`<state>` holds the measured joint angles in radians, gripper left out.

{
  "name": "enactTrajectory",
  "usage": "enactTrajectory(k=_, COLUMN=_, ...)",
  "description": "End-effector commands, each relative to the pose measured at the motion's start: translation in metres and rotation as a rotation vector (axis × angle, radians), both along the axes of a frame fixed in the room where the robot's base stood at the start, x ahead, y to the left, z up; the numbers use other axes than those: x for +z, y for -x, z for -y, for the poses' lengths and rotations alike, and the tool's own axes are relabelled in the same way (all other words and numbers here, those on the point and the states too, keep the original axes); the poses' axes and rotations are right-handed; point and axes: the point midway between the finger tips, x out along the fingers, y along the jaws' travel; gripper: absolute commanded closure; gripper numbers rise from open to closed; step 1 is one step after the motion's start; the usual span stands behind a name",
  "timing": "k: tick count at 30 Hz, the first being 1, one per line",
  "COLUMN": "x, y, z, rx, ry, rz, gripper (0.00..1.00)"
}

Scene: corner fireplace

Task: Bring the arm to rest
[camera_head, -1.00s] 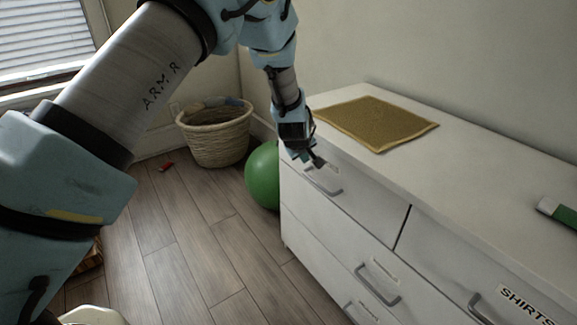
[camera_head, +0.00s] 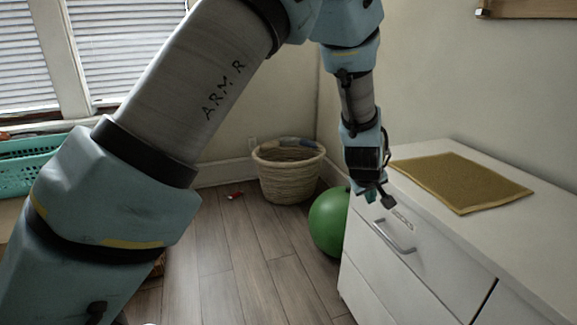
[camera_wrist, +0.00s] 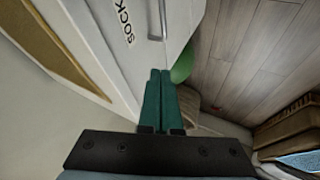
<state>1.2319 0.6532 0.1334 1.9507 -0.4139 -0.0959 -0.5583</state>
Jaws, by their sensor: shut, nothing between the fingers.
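My gripper (camera_head: 380,203) hangs at the end of my arm, in front of the near left corner of the white dresser (camera_head: 375,268), close to its top drawer handle (camera_head: 393,238). In the wrist view its two green fingers (camera_wrist: 157,100) lie side by side, shut with nothing between them. The dresser front with a drawer label reading "SOCK" (camera_wrist: 125,25) shows beyond the fingers there. I cannot tell whether the gripper touches the dresser.
A yellow-brown mat (camera_head: 462,182) lies on the dresser top. A green ball (camera_head: 328,222) and a wicker basket (camera_head: 287,176) stand on the floor left of the dresser. A teal crate (camera_head: 28,168) is at the far left. The wooden floor (camera_head: 225,255) is mostly clear.

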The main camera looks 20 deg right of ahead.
Motion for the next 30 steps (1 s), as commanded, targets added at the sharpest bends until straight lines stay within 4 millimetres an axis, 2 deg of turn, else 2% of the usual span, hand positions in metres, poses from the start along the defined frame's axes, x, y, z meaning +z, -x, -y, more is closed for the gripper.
enactTrajectory(k=5, x=0.004, y=-0.007, z=-0.008, rx=0.006, ry=-0.007, rz=-0.001, gripper=1.00)
enactTrajectory(k=8, x=0.015, y=-0.028, z=-0.035, rx=0.022, ry=-0.034, rz=-0.003, gripper=1.00)
enactTrajectory(k=11, x=0.033, y=-0.058, z=-0.087, rx=0.044, ry=-0.085, rz=-0.014, gripper=1.00)
enactTrajectory(k=14, x=0.053, y=-0.083, z=-0.153, rx=0.063, ry=-0.147, rz=-0.031, gripper=1.00)
enactTrajectory(k=15, x=0.061, y=-0.091, z=-0.181, rx=0.069, ry=-0.173, rz=-0.039, gripper=1.00)
enactTrajectory(k=17, x=0.072, y=-0.098, z=-0.223, rx=0.077, ry=-0.211, rz=-0.053, gripper=1.00)
enactTrajectory(k=18, x=0.079, y=-0.100, z=-0.250, rx=0.080, ry=-0.235, rz=-0.064, gripper=1.00)
enactTrajectory(k=21, x=0.095, y=-0.098, z=-0.318, rx=0.092, ry=-0.295, rz=-0.095, gripper=1.00)
enactTrajectory(k=24, x=0.110, y=-0.086, z=-0.382, rx=0.099, ry=-0.351, rz=-0.131, gripper=1.00)
enactTrajectory(k=27, x=0.123, y=-0.065, z=-0.438, rx=0.103, ry=-0.401, rz=-0.171, gripper=1.00)
enactTrajectory(k=30, x=0.131, y=-0.043, z=-0.478, rx=0.103, ry=-0.439, rz=-0.206, gripper=1.00)
